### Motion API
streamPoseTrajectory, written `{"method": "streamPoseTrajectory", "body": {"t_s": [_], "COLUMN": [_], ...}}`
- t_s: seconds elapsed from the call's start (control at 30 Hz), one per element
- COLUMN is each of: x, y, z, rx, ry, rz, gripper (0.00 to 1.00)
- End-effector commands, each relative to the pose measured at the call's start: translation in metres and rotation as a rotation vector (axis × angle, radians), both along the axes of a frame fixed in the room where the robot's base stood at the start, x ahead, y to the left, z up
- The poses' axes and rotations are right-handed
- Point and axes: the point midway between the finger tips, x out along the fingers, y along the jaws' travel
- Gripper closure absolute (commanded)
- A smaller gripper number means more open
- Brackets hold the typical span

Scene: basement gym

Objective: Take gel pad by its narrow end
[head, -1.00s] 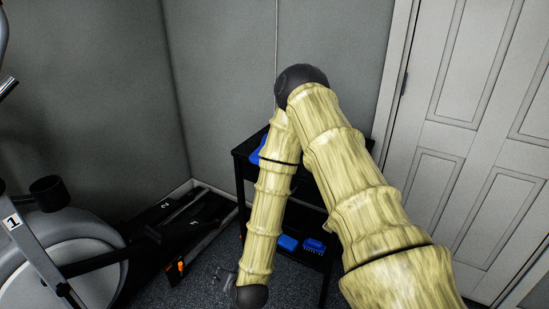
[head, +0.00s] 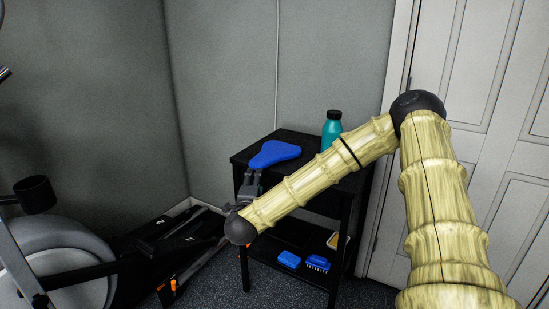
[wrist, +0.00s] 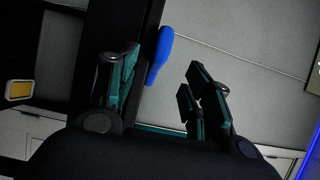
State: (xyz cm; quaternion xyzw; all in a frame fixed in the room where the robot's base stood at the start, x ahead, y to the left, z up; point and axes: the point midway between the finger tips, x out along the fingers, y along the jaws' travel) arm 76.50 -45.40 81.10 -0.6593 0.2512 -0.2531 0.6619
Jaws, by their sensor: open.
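The blue gel pad (head: 274,154) lies flat on top of a black table, its narrower end towards the left front edge. My gripper (head: 250,179) is just in front of that edge, near the narrow end, with its fingers pointing at the pad. In the wrist view the gripper (wrist: 163,70) is open, its teal-faced fingers spread wide and nothing between them. The gel pad (wrist: 160,55) shows there beyond the fingers as a thin blue shape, seen nearly edge-on. I cannot tell the exact distance between fingertips and pad.
On the black table (head: 291,137), a teal bottle (head: 332,132) with a dark cap stands right of the pad, behind my forearm. Exercise machines (head: 65,255) stand left; a white door is right.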

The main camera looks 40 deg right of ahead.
Motion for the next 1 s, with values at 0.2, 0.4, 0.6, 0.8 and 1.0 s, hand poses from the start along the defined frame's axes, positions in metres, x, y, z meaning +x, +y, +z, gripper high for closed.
{"method": "streamPoseTrajectory", "body": {"t_s": [0.2, 0.4, 0.6, 0.8, 1.0], "x": [0.022, 0.031, 0.047, 0.065, 0.07], "y": [-0.02, -0.027, -0.04, -0.055, -0.059], "z": [0.0, 0.0, 0.001, 0.002, 0.002], "rx": [-0.002, -0.002, -0.001, -0.002, -0.002], "ry": [0.002, 0.003, 0.002, 0.003, 0.005], "rz": [0.0, 0.002, 0.0, 0.0, 0.002], "gripper": [0.5, 0.5, 0.5, 0.5, 0.5]}}
